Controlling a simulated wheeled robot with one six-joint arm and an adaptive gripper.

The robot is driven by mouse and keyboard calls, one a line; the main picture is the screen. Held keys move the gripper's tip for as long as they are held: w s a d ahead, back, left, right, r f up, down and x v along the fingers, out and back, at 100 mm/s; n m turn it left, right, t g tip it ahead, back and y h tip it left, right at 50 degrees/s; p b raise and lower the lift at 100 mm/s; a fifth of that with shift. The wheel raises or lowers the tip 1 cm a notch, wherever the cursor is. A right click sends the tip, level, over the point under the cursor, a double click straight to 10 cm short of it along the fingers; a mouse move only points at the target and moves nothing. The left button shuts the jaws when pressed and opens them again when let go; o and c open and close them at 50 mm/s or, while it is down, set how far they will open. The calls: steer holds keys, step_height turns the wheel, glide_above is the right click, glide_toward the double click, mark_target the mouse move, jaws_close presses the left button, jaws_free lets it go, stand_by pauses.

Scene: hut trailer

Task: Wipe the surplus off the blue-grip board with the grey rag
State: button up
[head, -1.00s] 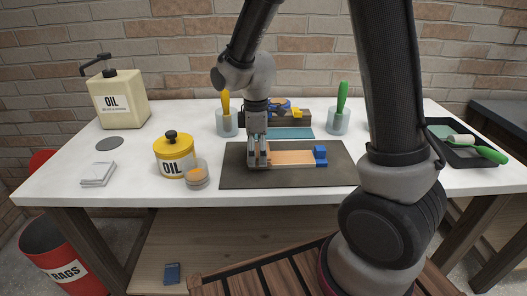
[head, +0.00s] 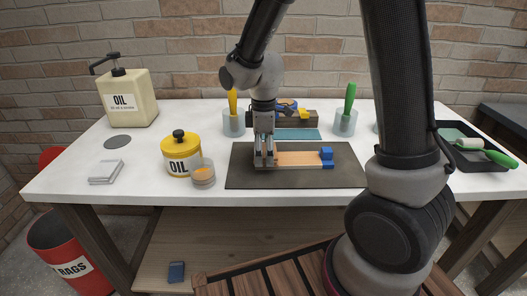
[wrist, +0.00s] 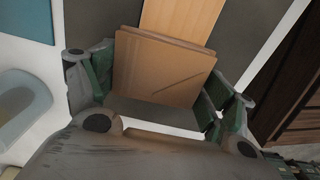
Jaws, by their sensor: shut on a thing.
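The board (head: 300,159) is a light wood strip with a blue grip (head: 326,154) at its right end. It lies on a dark mat (head: 240,178). My gripper (head: 265,163) points down at the board's left end. In the wrist view the board (wrist: 180,15) runs away at the top. There my gripper (wrist: 160,95) has its fingers on either side of a flat, tan, square piece (wrist: 160,68) and is shut on it. I cannot tell whether this piece is the rag. A stack of pale grey folded cloths (head: 106,171) lies at the table's left.
A yellow oil tin (head: 181,158) and a small round jar (head: 202,173) stand left of the mat. Two cups (head: 233,124) (head: 345,123) hold yellow- and green-handled tools behind it. A black tray (head: 487,158) is at right. A red rag bin (head: 67,258) stands on the floor.

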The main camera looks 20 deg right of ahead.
steer(key=shift+r, duration=3.55)
steer(key=shift+s+a, duration=0.1)
